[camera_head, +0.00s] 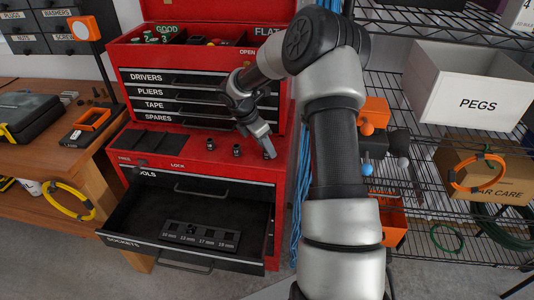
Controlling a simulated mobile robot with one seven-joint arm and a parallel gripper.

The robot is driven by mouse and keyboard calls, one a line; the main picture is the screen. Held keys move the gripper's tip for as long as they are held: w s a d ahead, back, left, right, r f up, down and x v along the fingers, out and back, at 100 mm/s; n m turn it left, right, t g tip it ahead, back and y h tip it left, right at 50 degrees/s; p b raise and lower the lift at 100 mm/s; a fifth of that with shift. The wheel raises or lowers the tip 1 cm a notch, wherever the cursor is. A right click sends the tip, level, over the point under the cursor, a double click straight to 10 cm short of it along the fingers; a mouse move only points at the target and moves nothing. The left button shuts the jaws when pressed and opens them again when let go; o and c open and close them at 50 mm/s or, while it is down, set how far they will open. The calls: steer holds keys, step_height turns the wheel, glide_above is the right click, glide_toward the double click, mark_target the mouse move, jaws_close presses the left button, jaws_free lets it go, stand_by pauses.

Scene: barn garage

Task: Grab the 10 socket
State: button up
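A dark socket (210,144) and another dark socket (237,150) stand on the red ledge of the tool chest. They are too small for me to read their sizes. My gripper (269,154) points down at the right end of the ledge, to the right of both sockets. Its fingertips are small and partly hidden, and I cannot tell whether anything is between them. A dark socket tray (200,236) marked 10 mm, 13 mm, 17 mm and 19 mm lies in the open drawer (135,212). A small dark piece shows near its 13 mm mark.
The upper red chest (135,60) rises behind the ledge, with its drawers shut. A wooden bench (50,150) stands left. A wire shelf (440,215) with a PEGS box (430,95) stands right. Blue cables (302,170) hang beside the chest.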

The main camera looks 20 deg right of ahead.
steer(key=shift+x, duration=1.05)
jaws_close()
steer(key=shift+r, duration=0.1)
